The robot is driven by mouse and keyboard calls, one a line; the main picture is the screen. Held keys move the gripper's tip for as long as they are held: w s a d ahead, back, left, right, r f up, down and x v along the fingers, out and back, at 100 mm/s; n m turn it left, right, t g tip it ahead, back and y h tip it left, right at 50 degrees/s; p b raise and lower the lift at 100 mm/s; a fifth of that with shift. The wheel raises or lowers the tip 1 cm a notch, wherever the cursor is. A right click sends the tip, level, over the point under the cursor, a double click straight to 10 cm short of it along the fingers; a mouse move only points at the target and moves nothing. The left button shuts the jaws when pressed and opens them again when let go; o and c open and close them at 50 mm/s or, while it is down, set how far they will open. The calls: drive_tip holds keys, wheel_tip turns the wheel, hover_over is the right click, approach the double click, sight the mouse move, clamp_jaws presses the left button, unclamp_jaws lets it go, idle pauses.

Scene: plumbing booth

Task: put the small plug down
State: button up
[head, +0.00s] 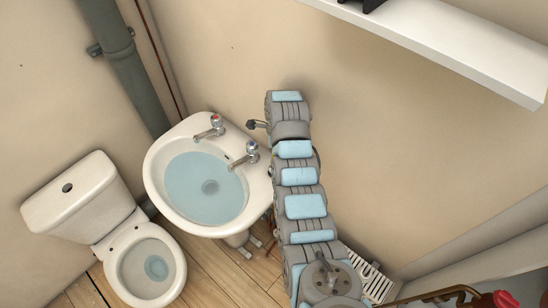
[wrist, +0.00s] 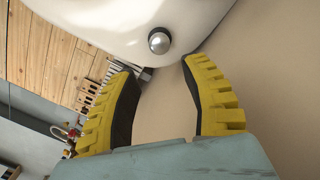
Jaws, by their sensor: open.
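My gripper (wrist: 158,66) has yellow fingers with black pads. In the wrist view they stand wide apart with nothing between them. A rounded chrome piece (wrist: 159,40) shows just beyond the fingertips, against the white basin; I cannot tell whether it is the small plug or a tap part. In the head view the white basin (head: 158,196) holds bluish water, with a grey round shape (head: 210,187) at its drain; I cannot tell whether that is a plug. My arm rises beside the basin's right side, and the gripper's fingers cannot be made out there.
Two chrome taps (head: 210,131) stand on the basin's back rim. A white toilet (head: 150,262) is at the left, and a grey pipe (head: 130,75) runs down the wall. A white shelf (head: 450,50) juts out at the upper right. The wall right of my arm is bare.

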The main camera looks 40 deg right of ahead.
drive_tip(key=shift+r, duration=0.9)
drive_tip(key=shift+s, duration=0.15)
